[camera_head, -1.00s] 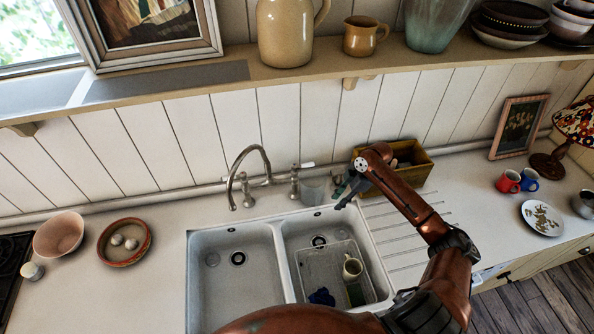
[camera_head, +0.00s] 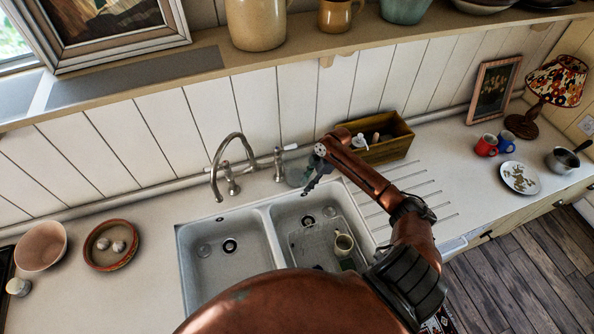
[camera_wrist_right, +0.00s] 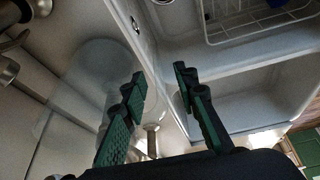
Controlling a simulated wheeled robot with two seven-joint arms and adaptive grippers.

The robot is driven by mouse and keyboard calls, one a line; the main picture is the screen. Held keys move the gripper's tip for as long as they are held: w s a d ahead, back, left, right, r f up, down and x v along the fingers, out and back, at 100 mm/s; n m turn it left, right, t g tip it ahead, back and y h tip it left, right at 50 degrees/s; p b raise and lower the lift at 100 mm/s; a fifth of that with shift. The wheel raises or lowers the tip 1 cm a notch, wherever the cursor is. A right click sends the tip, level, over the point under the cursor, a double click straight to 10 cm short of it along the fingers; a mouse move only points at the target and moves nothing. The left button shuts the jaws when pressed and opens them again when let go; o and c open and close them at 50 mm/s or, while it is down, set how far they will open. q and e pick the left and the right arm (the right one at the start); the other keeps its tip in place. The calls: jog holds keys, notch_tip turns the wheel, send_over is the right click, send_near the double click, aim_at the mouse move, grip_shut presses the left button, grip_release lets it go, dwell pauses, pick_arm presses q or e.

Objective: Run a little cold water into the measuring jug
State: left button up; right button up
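The clear measuring jug (camera_head: 297,174) stands upright on the worktop behind the sink, right of the tap. In the right wrist view the jug (camera_wrist_right: 80,95) is a see-through cylinder at left. My right gripper (camera_head: 308,190) is at the jug's front right, over the sink's back edge. In its wrist view the two green-padded fingers (camera_wrist_right: 162,85) are apart; the left finger overlaps the jug's right side, and contact cannot be told. The arched metal tap (camera_head: 232,150) has its spout end over the left basin's back edge. No water is seen running. My left gripper is out of view.
A wooden box (camera_head: 385,138) stands behind my right arm. A terracotta dish (camera_head: 112,262) and pink bowl (camera_head: 40,246) are at left.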

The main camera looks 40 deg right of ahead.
aim_at(304, 187)
jog(key=x, duration=0.4)
jog(key=shift+w+r, duration=0.1)
jog(key=shift+w, duration=0.05)
jog(key=shift+d, duration=0.1)
grip_shut()
dwell(0.4)
